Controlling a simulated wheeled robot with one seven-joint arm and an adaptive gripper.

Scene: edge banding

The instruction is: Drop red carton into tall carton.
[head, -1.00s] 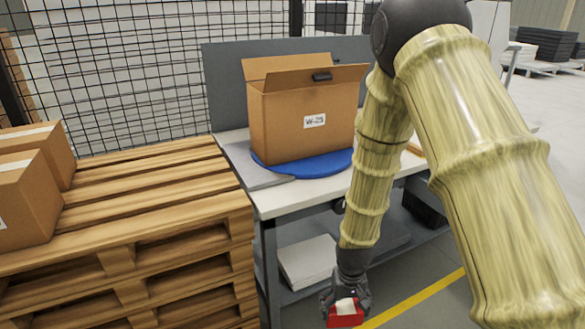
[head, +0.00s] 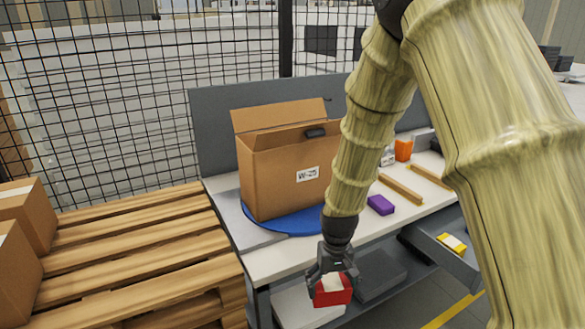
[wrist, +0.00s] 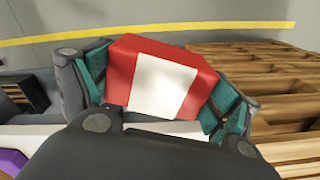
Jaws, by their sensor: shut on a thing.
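The red carton (head: 333,291), with a white patch, is held by my gripper (head: 331,275) in front of the table's front edge. The wrist view shows the red carton (wrist: 182,61) clasped between the teal-padded fingers of my gripper (wrist: 163,85). The tall carton (head: 275,180) is brown, marked W-25, with raised top flaps. It stands upright on a blue round turntable (head: 283,222) on the white table. My gripper is in front of it, to its right in the head view and lower than its open top. Its inside is hidden.
Purple block (head: 381,204), wooden strips (head: 400,188) and an orange item (head: 403,149) lie on the table's right. An open drawer (head: 462,259) holds a yellow item. A wooden pallet stack (head: 130,260) with brown cartons (head: 25,212) stands at left; a mesh fence is behind.

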